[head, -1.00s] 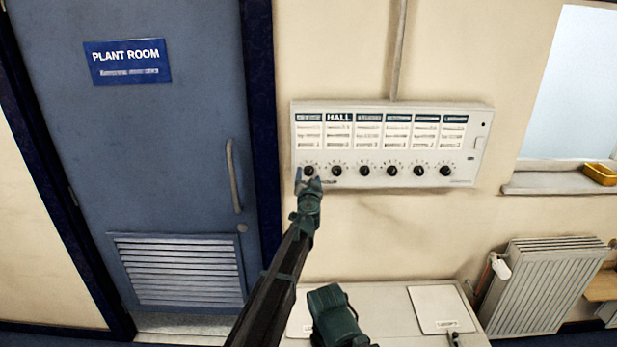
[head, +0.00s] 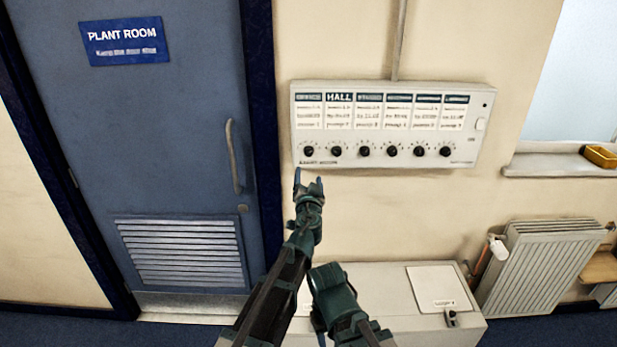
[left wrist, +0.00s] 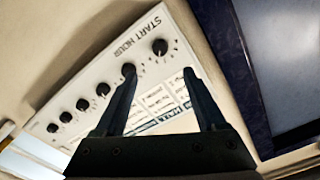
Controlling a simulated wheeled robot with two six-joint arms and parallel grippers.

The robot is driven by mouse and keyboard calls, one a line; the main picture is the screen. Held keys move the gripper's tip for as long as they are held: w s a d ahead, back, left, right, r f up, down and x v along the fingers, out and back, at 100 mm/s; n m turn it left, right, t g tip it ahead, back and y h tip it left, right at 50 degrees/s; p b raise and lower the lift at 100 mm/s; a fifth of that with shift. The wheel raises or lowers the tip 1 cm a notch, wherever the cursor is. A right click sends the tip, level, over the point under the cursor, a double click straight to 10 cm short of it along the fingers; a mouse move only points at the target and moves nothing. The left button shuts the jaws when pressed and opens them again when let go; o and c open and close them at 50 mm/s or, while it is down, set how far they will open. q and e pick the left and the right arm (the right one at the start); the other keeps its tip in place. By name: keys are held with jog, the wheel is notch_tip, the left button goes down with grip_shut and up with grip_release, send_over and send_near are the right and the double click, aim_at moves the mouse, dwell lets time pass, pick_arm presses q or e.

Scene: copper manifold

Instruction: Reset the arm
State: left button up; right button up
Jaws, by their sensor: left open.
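My left gripper (head: 309,184) is open and empty in the head view. Its fingertips point up just below the left end of the control panel (head: 484,107), apart from the knobs as far as I can tell. The white panel has a row of black knobs, with the leftmost knob (head: 309,151) above the fingertips. In the left wrist view, the open fingers (left wrist: 157,85) show against the panel (left wrist: 85,78), with nothing between them but the view of its labels. Part of my right arm shows at the bottom of the head view; its fingertips are not clearly visible.
A blue door (head: 180,180) stands to the left. A low white cabinet (head: 385,285) is below the panel. A radiator (head: 540,265) and a window sill (head: 555,165) with a yellow tray (head: 601,157) are at the right.

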pick_arm(q)
jog(key=s+a+f+n+g+y, duration=0.2)
jog(key=s+a+f+n+y, duration=0.1)
jog(key=a, duration=0.5)
jog(key=s+a+f+n+g+y, duration=0.3)
jog(key=a+f, duration=0.1)
jog(key=a, duration=0.3)
jog(key=s+a+f+n+g, duration=0.1)
jog(key=s+a+f+g, duration=0.6)
jog(key=s+f, duration=0.4)
jog(key=s+d+f+m+g+h, duration=0.1)
jog(key=s+d+f+g+h, duration=0.15)
jog(key=s, duration=0.45)
jog(key=s+d+f+g+h, duration=0.1)
jog(key=s+d+g+h, duration=0.15)
jog(key=s, duration=0.55)
jog(key=s+d+m+g, duration=0.1)
jog(key=s+d+m, duration=0.2)
jog(key=d, duration=0.7)
jog(key=s, duration=0.2)
jog(key=shift+s+d+f+m, duration=0.2)
jog(key=shift+s+d+m, duration=0.15)
jog(key=shift+m, duration=0.05)
